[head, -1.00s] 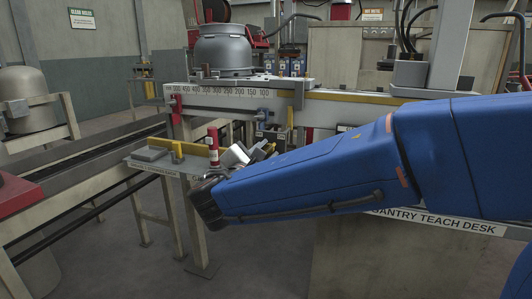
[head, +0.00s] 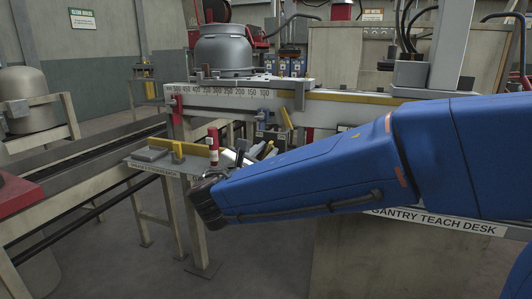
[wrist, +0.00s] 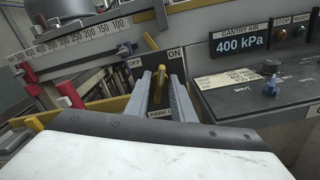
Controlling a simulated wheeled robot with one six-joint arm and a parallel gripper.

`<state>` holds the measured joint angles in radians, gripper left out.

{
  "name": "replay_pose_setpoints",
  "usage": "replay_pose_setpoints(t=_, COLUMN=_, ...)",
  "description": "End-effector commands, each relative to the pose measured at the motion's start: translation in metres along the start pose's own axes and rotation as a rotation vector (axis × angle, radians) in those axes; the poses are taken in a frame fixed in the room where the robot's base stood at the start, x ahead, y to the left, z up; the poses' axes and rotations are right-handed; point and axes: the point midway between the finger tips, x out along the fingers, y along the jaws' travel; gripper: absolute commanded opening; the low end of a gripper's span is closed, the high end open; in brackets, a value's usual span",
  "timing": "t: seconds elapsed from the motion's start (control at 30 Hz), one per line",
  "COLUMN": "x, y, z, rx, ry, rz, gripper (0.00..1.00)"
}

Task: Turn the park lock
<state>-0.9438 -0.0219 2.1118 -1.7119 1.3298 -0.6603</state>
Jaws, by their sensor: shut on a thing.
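The park lock has a yellow lever (wrist: 155,72) between an OFF label (wrist: 134,63) on the left and an ON label (wrist: 174,54) on the right. The lever's top leans a little to the left, toward OFF. My gripper (wrist: 162,80) has its two grey fingers on either side of the lever and is shut on it. A partly covered plate reading PARK (wrist: 158,115) lies below.
A ruler beam (head: 225,92) with a blue clamp (head: 262,115) runs behind. A red post (head: 212,146) stands on a small shelf to the left.

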Motion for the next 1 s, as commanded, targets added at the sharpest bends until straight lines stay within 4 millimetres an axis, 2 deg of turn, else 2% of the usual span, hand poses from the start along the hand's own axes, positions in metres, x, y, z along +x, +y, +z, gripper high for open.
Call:
replay_pose_setpoints(t=0.43, x=-0.0002, y=0.0011, z=-0.0009, rx=-0.268, ry=0.001, rz=0.000, gripper=0.00)
replay_pose_setpoints(t=1.0, x=-0.0002, y=0.0013, z=-0.0012, rx=-0.324, ry=0.001, rz=0.000, gripper=0.00)
